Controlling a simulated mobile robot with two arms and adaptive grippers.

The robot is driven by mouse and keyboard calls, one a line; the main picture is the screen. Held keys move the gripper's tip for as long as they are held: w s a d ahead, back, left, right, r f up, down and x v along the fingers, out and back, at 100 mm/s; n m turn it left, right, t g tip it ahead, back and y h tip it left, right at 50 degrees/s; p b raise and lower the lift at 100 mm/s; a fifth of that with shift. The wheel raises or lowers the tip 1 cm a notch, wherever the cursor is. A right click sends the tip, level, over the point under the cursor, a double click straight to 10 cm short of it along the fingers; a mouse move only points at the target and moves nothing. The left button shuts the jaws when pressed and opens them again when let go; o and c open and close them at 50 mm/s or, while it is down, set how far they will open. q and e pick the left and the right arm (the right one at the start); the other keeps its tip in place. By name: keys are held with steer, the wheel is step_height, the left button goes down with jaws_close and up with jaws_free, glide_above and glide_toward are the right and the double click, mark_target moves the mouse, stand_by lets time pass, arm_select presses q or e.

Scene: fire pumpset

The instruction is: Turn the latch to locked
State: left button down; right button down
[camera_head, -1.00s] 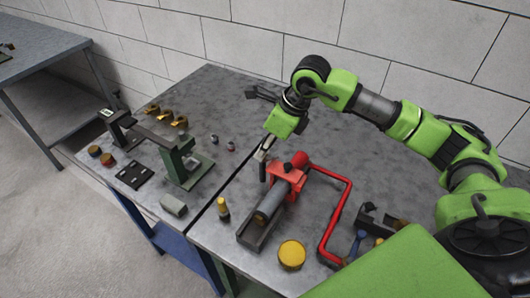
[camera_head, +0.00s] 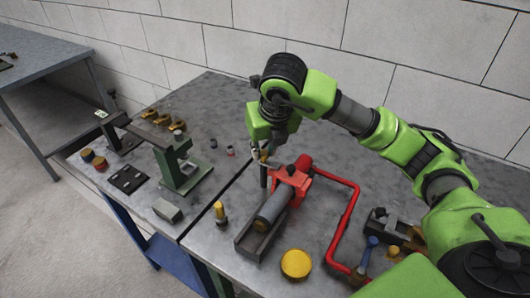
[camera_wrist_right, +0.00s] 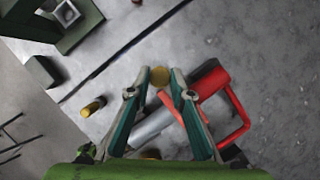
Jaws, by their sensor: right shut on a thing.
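The red pump frame (camera_head: 288,179) holds a grey cylinder (camera_head: 271,207) over a dark trough on the bench. It also shows in the right wrist view (camera_wrist_right: 210,84). My right gripper (camera_head: 262,155) points down at the frame's left rear end. In the right wrist view its two fingers (camera_wrist_right: 160,80) are closed around a small round brass-coloured piece (camera_wrist_right: 160,76). This piece is probably the latch's knob, but its shape and setting are mostly hidden. A dark upright piece (camera_head: 263,176) shows just below the fingertips. My left gripper is out of view.
A red pipe (camera_head: 346,224) loops right of the pump. A yellow cap (camera_head: 296,264) and a small yellow-topped bottle (camera_head: 220,213) stand near the front. A green stand (camera_head: 176,163) is on the left. The bench behind the pump is clear.

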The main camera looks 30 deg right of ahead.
steer(key=shift+m, duration=0.6)
steer(key=c, duration=1.8)
jaws_free()
steer(key=shift+a+v, duration=0.1)
steer(key=shift+v, duration=2.9)
steer(key=shift+a+v, duration=0.15)
steer(key=shift+v, duration=2.85)
steer(key=shift+w, duration=0.15)
